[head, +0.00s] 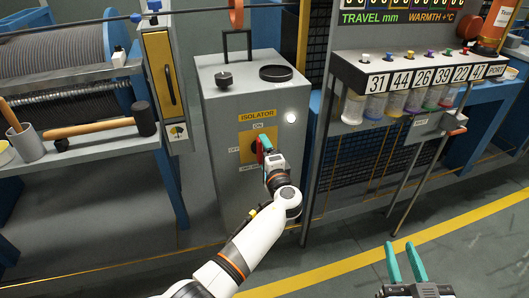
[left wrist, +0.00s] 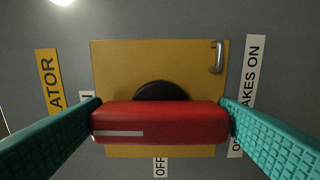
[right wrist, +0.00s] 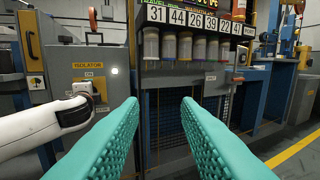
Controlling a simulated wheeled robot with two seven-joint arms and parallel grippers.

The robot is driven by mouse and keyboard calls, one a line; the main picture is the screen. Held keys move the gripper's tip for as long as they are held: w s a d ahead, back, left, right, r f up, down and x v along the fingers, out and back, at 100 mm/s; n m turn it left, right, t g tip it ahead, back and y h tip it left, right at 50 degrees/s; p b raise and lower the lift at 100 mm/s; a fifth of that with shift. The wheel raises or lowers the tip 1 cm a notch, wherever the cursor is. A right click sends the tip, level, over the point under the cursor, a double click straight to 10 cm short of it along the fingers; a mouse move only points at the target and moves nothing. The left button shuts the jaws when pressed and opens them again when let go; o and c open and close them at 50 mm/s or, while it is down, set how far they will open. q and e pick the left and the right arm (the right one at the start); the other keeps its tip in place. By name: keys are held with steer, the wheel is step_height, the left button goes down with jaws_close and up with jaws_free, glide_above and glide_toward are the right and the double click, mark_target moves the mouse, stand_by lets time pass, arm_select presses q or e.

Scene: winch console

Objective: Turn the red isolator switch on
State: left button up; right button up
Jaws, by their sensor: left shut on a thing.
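The red isolator switch handle (left wrist: 160,122) sits on a round black hub on a yellow plate (left wrist: 110,62). My left gripper (head: 264,150) is shut on the handle, one finger at each end. In the left wrist view, the handle lies across the picture, its white stripe at the end towards the partly hidden ON label (left wrist: 87,98). The OFF label (left wrist: 160,167) is at the side. In the head view, the handle stands about upright under the ON label, partly hidden by my gripper. My right gripper (head: 407,264) is open and empty, away from the console.
A white lamp (head: 291,118) glows on the grey isolator cabinet (head: 225,130). A small metal hasp (left wrist: 218,57) is on the plate's corner. A rack of numbered jars (head: 400,102) stands to the right. A mallet (head: 100,127) lies on the left bench. The floor in front is clear.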

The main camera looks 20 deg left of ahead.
arm_select(q)
steer(key=shift+r, duration=0.15)
arm_select(e)
steer(key=shift+f, duration=0.1)
arm_select(q)
steer(key=o, duration=0.9)
steer(key=shift+w+d, duration=0.1)
steer(key=p+v, duration=0.2)
steer(key=v, duration=1)
arm_select(e)
steer(key=s+d+f+g+h, duration=0.2)
steer(key=s+f+g, duration=0.1)
steer(key=f+g, duration=0.2)
step_height(320, 180, down, 3)
steer(key=shift+r+g, duration=0.15)
steer(key=shift+g, duration=0.25)
